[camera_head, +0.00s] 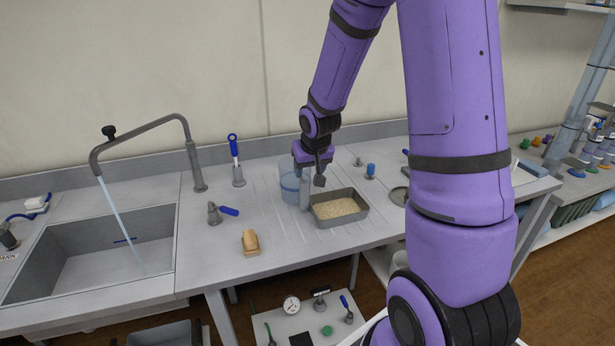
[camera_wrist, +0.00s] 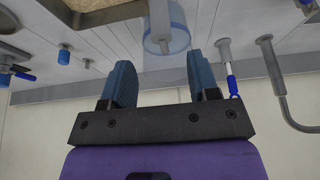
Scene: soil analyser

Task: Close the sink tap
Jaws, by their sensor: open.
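The sink tap (camera_head: 150,126) is a grey bent pipe rising from the worktop, with a black knob (camera_head: 109,131) on top near its spout end. A pale blue stream of water (camera_head: 119,225) runs from the spout into the grey sink (camera_head: 75,265) at the left. Part of the tap's pipe also shows at the right of the wrist view (camera_wrist: 275,78); its knob is not seen there. My gripper (camera_head: 312,176) is above the worktop near the blue beaker, well to the right of the tap. Its two fingers are apart with nothing held between them (camera_wrist: 160,75).
A clear blue beaker (camera_head: 288,184) and a tray of sandy soil (camera_head: 338,208) stand close to my gripper.

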